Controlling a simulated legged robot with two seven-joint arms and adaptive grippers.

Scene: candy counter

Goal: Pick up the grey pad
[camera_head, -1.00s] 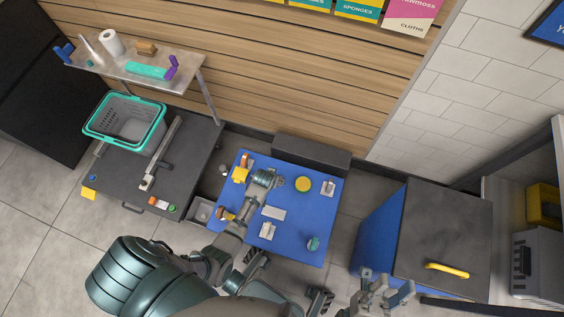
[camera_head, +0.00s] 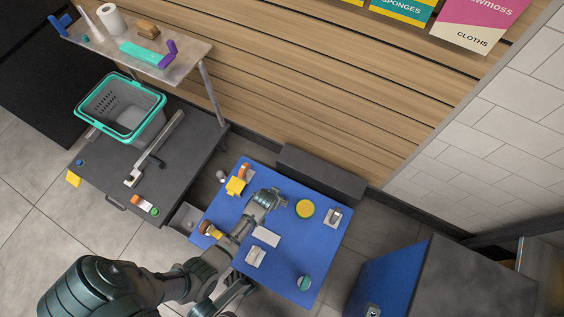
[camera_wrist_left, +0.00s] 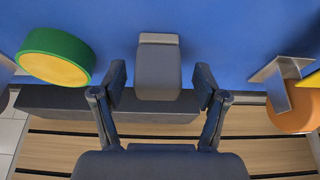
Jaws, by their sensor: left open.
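The grey pad (camera_wrist_left: 158,75) is a dark grey rounded block with a paler strip at one end, over the blue mat. In the left wrist view it lies between the two fingers of my left gripper (camera_wrist_left: 159,78), with a gap on each side. The fingers are open and apart from it. In the head view my left gripper (camera_head: 274,194) is over the far part of the blue mat (camera_head: 318,252) and hides the pad.
A green-and-yellow disc (camera_head: 305,208) lies beside the left gripper. A grey basket (camera_head: 121,108) stands at left.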

